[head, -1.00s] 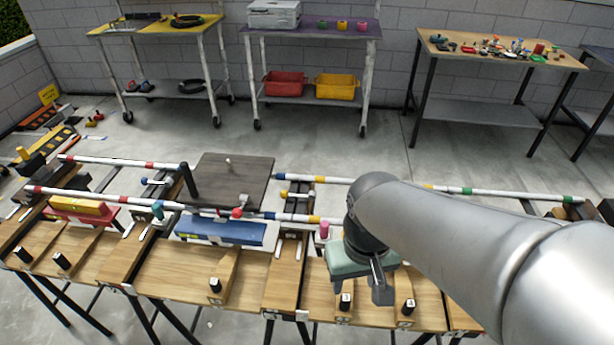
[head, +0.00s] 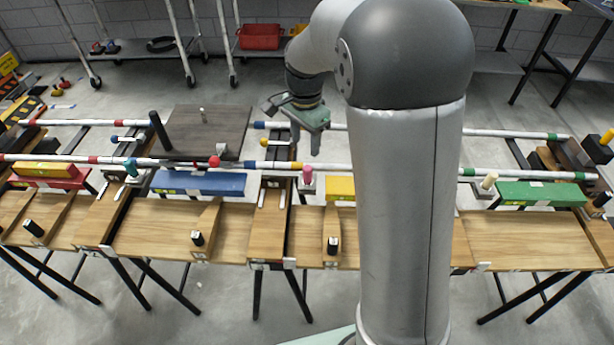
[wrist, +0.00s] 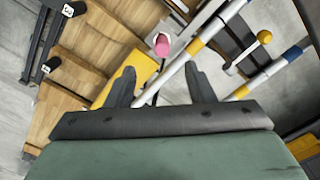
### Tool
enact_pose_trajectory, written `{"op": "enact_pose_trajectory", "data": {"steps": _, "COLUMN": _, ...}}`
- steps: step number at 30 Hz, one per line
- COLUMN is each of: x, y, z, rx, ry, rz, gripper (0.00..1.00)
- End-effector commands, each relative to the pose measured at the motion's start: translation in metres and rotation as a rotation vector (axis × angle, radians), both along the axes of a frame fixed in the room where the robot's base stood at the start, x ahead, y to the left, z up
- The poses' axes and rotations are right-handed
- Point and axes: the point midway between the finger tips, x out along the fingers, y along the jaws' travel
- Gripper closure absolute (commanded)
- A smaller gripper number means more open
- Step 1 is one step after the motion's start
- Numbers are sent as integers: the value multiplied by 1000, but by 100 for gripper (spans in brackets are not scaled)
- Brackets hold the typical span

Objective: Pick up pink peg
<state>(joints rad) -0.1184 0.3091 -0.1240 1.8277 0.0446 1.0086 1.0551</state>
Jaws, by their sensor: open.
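The pink peg (head: 307,175) stands upright on a small light base behind the wooden worktop, close to the striped white pipe (head: 335,168). In the wrist view the pink peg (wrist: 162,45) shows ahead of the fingers, a little left of the middle, with the pipe just right of it. My gripper (head: 308,145) is above and behind the pipe in the head view, apart from the peg. In the wrist view its two fingers (wrist: 162,85) are spread with nothing held between them.
A yellow block (head: 341,188) lies right of the peg and a blue block (head: 198,183) left of it. A teal peg (head: 131,168) and a cream peg (head: 489,181) stand along the same row. A yellow-knobbed lever (wrist: 264,37) is near the pipe.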

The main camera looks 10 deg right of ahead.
Motion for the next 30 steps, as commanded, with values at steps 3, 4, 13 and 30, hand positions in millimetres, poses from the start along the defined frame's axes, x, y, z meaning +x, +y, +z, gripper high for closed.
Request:
{"op": "enact_pose_trajectory", "data": {"steps": 3, "x": -1, "y": 0, "z": -28, "rx": 0, "ry": 4, "rz": 0, "gripper": 51}}
{"op": "enact_pose_trajectory", "data": {"steps": 4, "x": 0, "y": 0, "z": -34, "rx": 0, "ry": 4, "rz": 0, "gripper": 51}}
{"op": "enact_pose_trajectory", "data": {"steps": 13, "x": 0, "y": 0, "z": -68, "rx": 0, "ry": 0, "rz": 2, "gripper": 51}}
{"op": "enact_pose_trajectory", "data": {"steps": 30, "x": 7, "y": -7, "z": -121, "rx": 0, "ry": -1, "rz": 2, "gripper": 51}}
